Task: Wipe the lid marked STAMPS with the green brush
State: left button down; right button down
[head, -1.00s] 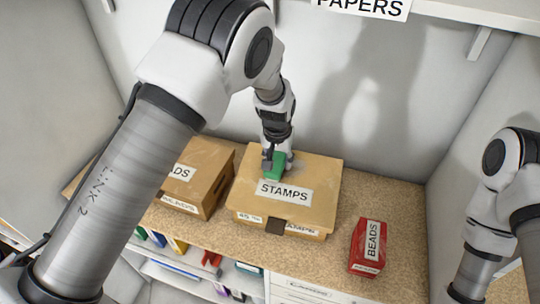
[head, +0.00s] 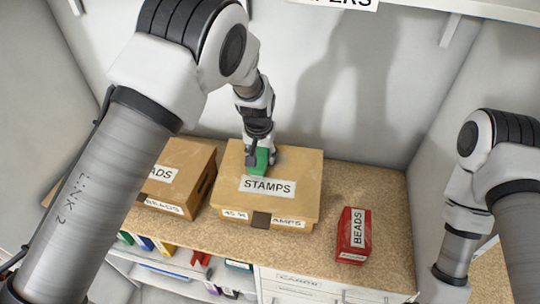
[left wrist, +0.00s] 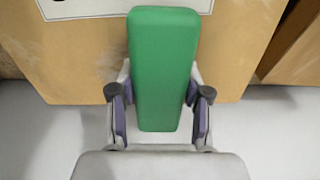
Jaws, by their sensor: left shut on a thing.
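The box marked STAMPS (head: 296,170) stands on the speckled counter, its tan lid facing up with a white label (head: 267,186). My left gripper (head: 260,160) is shut on the green brush (head: 262,157) over the rear part of that lid, behind the label. In the left wrist view the green brush (left wrist: 162,60) sits between both fingers (left wrist: 160,100), above the lid (left wrist: 80,60). Whether the brush's underside touches the lid cannot be told. Faint pale smudges show on the lid in the wrist view. My right gripper is out of view; only its arm shows at right.
A second tan box (head: 174,178) with a partly hidden label stands close on the left. A red BEADS box (head: 353,236) stands to the right. The white back wall (head: 300,90) is close behind. Counter (head: 385,190) at right is free.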

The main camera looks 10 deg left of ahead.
aim_at(234, 155)
pick_arm(q)
jog(key=shift+a, duration=4.05)
jog(key=shift+w+a+r, duration=0.1)
jog(key=shift+w, duration=0.1)
jog(key=shift+w+d+f, duration=0.1)
jog(key=shift+d+f, duration=0.05)
jog(key=shift+d, duration=1.9)
jog(key=shift+w+d+f, duration=0.1)
jog(key=shift+d, duration=1.95)
jog(key=shift+d+f, duration=0.15)
jog(key=shift+d, duration=0.75)
jog(key=shift+d+f, duration=0.15)
jog(key=shift+d, duration=0.75)
jog(key=shift+a+f, duration=0.2)
jog(key=shift+a, duration=1.75)
jog(key=shift+a+r, duration=0.1)
jog(key=shift+a, duration=3.85)
jog(key=shift+s+d+r, duration=0.1)
jog(key=shift+s+r, duration=0.15)
jog(key=shift+r, duration=1.25)
jog(key=shift+s+r, duration=0.2)
jog(key=shift+r, duration=1.3)
